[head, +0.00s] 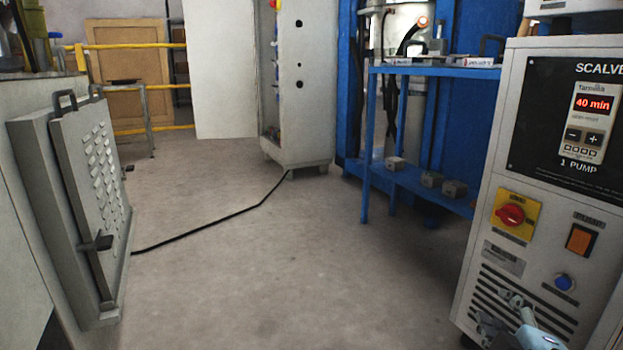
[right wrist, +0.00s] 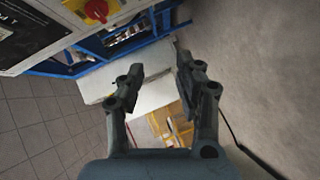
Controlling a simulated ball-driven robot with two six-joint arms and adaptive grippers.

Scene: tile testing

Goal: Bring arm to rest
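My right gripper (head: 522,318) shows at the bottom right of the head view, in front of the lower part of the pump cabinet (head: 490,262). In the right wrist view my right gripper (right wrist: 160,88) has its two fingers apart, with nothing between them. It is clear of the floor and touches nothing that I can see. My left gripper is in neither view.
A grey louvred door (head: 95,190) is at left. A black cable (head: 215,222) crosses the otherwise open floor.

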